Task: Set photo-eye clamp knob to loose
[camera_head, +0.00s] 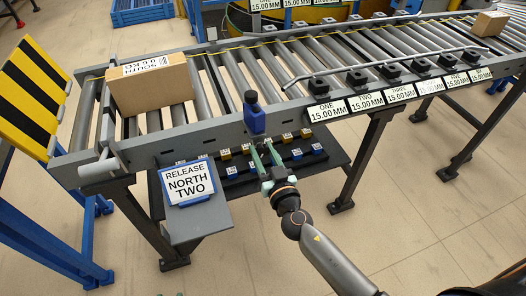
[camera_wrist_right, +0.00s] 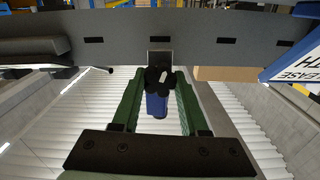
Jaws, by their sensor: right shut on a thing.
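The photo-eye (camera_head: 254,121) is a blue block with a black top, mounted on the conveyor's near side rail. In the right wrist view its black clamp knob (camera_wrist_right: 158,79) has a white pointer mark slanting to the upper right, with the blue body (camera_wrist_right: 157,105) nearer the camera. My right gripper (camera_head: 260,151) reaches up to it from below and in front. In the wrist view its green fingers (camera_wrist_right: 159,84) stand on both sides of the knob, shut on it. The exact finger contact is hard to see. My left gripper is out of view.
A cardboard box (camera_head: 152,83) sits on the rollers at left. A sign (camera_head: 187,183) reads "RELEASE NORTH TWO". Small blue and yellow blocks lie on a dark shelf (camera_head: 335,158) under the rail. Labelled black clamps (camera_head: 357,78) line the rail at right.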

